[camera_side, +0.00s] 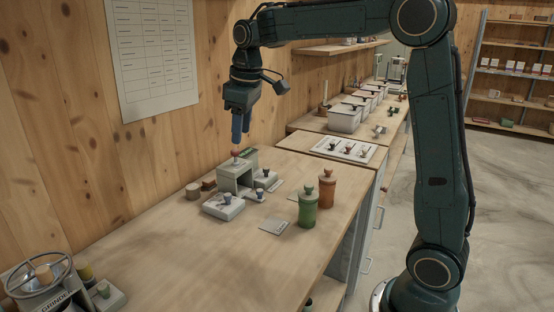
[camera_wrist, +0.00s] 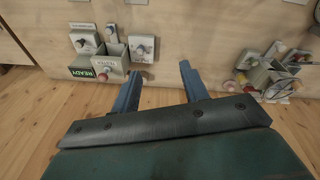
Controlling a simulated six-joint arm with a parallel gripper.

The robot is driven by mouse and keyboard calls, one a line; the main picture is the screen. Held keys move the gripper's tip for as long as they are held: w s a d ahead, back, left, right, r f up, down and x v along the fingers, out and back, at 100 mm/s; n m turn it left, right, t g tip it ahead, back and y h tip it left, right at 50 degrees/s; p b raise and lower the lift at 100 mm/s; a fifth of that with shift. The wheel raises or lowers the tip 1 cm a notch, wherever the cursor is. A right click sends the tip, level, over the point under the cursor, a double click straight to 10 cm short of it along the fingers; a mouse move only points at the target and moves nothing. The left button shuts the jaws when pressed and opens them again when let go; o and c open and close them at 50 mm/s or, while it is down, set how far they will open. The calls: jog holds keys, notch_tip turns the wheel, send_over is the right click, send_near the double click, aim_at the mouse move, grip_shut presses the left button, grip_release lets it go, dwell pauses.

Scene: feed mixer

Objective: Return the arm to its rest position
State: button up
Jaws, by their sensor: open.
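My gripper (camera_side: 241,138) points down above the workbench (camera_side: 190,260), with its blue fingers over the grey feed mixer box (camera_side: 228,180). A red knob (camera_side: 236,154) tops the box, just below the fingertips in the side view. In the wrist view my gripper (camera_wrist: 158,80) shows two fingers spread apart with nothing between them. The grey box (camera_wrist: 112,62) lies ahead and left of the fingers there, beside a green READY sign (camera_wrist: 82,72). The exact gap between fingertips and knob cannot be told.
A green jar (camera_side: 307,208) and an orange-brown jar (camera_side: 327,188) stand near the bench's right edge. Small lever boxes (camera_side: 223,207) sit by the mixer. A grinder with a handwheel (camera_side: 40,275) is at front left. White bins (camera_side: 345,119) line the back. The wooden wall is close behind.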

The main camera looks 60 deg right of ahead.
jog(key=s+a+r+m+t, duration=0.2)
jog(key=s+a, duration=0.2)
jog(key=s, duration=0.9)
jog(key=s+a+f, duration=0.1)
jog(key=s+f, duration=0.2)
jog(key=s, duration=0.3)
jog(key=s+a+f+m+t, duration=0.1)
jog(key=s+f, duration=0.2)
jog(key=s, duration=0.4)
jog(key=shift+s+a+t, duration=0.15)
jog(key=shift+a+t, duration=0.15)
jog(key=shift+a, duration=0.1)
jog(key=shift+f, duration=0.1)
